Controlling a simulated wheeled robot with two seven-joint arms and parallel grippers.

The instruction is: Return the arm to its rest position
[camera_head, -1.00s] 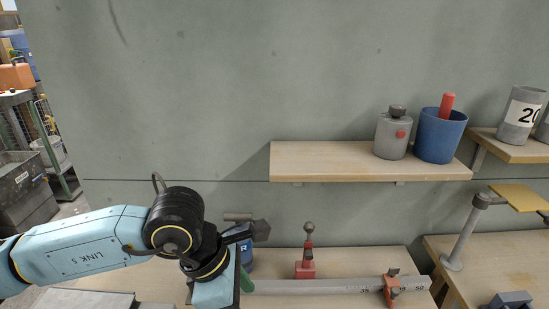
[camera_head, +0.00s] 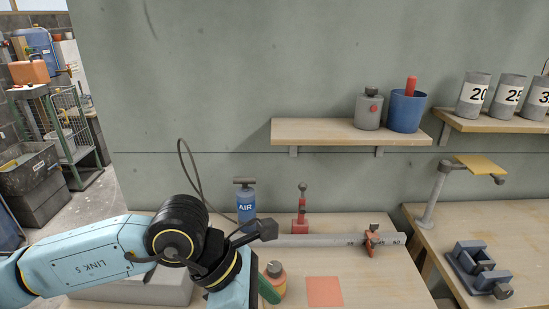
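My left arm comes in from the left at the lower left, its wrist bent down past the bottom edge. The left gripper's fingers are out of the frame, so what they do is hidden. A narrow green piece (camera_head: 268,289) shows beside the wrist; I cannot tell what it belongs to. My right arm and gripper are not in view. The wrist stands in front of the workbench (camera_head: 370,285), partly covering it.
Behind the wrist is a blue AIR bottle (camera_head: 246,205). A grey rail (camera_head: 325,241), red-based lever (camera_head: 301,212) and red square (camera_head: 324,291) are on the bench. A shelf (camera_head: 345,131) is above.

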